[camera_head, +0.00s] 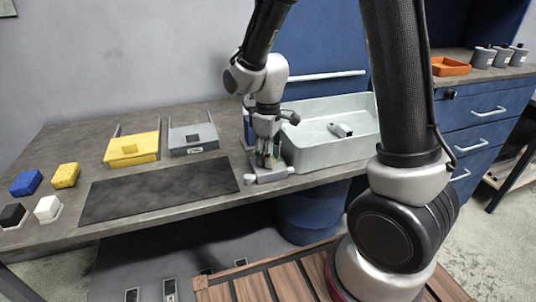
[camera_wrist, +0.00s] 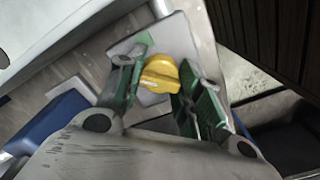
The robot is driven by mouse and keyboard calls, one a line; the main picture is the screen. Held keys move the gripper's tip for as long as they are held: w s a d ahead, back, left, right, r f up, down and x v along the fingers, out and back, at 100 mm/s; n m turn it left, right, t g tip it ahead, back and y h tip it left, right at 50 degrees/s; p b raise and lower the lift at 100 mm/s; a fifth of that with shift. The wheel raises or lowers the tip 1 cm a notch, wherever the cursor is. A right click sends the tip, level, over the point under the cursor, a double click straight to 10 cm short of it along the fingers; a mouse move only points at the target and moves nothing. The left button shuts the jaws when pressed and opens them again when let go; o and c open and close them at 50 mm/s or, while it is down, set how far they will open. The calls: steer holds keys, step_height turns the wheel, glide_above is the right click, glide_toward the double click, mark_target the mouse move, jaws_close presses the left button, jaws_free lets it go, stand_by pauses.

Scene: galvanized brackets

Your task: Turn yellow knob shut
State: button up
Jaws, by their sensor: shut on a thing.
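The yellow knob (camera_wrist: 160,73) sits on a light grey plate (camera_wrist: 180,42) in the wrist view. My gripper (camera_wrist: 158,84) has its green-padded fingers on either side of the knob, shut on it. In the head view my gripper (camera_head: 265,163) points down over a small grey fixture (camera_head: 270,178) near the counter's front edge. The knob is hidden there behind the fingers. A green mark (camera_wrist: 146,39) shows on the plate beside the left finger.
A pale sink basin (camera_head: 318,152) stands close to the right of my gripper, with a dark-ended item inside. A dark mat (camera_head: 160,191), a yellow box (camera_head: 132,149) and a grey box (camera_head: 193,139) lie to the left. Sponges and small blocks are farther left.

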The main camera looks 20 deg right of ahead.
steer(key=n, duration=0.4)
steer(key=shift+n, duration=2.2)
steer(key=o, duration=1.1)
steer(key=shift+c, duration=0.2)
step_height(320, 180, up, 12)
